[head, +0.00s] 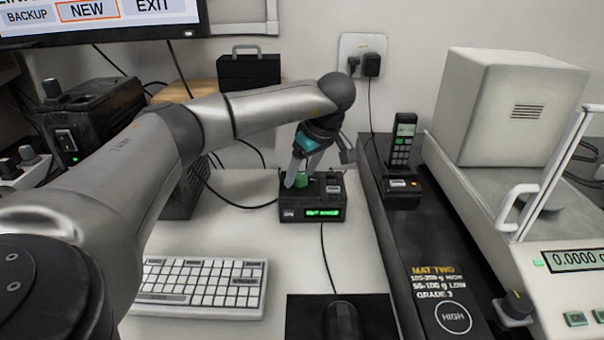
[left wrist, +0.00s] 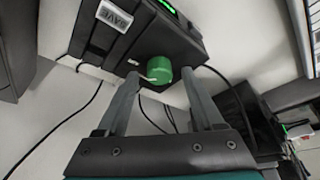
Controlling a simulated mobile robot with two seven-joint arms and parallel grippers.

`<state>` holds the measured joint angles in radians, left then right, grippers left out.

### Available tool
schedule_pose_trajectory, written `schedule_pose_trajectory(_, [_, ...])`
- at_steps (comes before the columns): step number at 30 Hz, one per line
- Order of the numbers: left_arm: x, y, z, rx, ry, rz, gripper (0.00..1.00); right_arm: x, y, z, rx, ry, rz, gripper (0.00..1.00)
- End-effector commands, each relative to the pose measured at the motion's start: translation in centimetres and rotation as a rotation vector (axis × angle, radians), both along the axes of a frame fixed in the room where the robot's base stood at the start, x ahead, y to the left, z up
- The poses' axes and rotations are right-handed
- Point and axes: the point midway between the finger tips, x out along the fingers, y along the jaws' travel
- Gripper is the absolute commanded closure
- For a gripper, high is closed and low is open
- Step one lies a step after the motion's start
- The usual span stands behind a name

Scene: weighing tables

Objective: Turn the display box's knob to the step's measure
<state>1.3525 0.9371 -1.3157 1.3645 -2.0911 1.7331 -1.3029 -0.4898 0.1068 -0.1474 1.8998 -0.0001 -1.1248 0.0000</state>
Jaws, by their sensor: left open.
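The display box (head: 293,214) is a small black box with a lit green display (head: 323,212), standing on the white desk. The text on the display is too small to read. Its green knob (left wrist: 159,69) shows in the left wrist view with a pale mark on its side. In the head view the knob is mostly hidden by my gripper. My left gripper (head: 308,172) is over the box from above. In the left wrist view its two fingers (left wrist: 160,80) are open, one on each side of the knob, with gaps visible. A SAVE button (left wrist: 115,16) sits on the box. My right gripper is not in view.
A keyboard (head: 200,286) and a mouse (head: 341,320) lie in front of the box. A handset in its cradle (head: 402,165) and a dark mat (head: 432,262) are right of it, then a balance (head: 560,230). A cable runs forward from the box.

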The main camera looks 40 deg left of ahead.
Motion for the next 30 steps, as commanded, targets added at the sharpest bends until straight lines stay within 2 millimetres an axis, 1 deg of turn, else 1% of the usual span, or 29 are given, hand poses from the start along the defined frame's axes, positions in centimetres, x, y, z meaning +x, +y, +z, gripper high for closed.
schedule_pose_trajectory(7, [-0.01,0.05,-0.06,0.000,0.000,0.000,0.31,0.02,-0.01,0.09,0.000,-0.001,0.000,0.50])
schedule_pose_trajectory(8, [-0.01,0.04,-0.05,0.000,0.000,0.000,0.32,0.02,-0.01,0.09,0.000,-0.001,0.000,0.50])
schedule_pose_trajectory(26, [-0.02,0.00,-0.03,0.000,0.001,-0.001,1.00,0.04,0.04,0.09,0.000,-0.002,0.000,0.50])
schedule_pose_trajectory(30, [-0.03,0.01,-0.03,0.000,0.001,-0.001,1.00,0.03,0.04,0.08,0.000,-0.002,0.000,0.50])
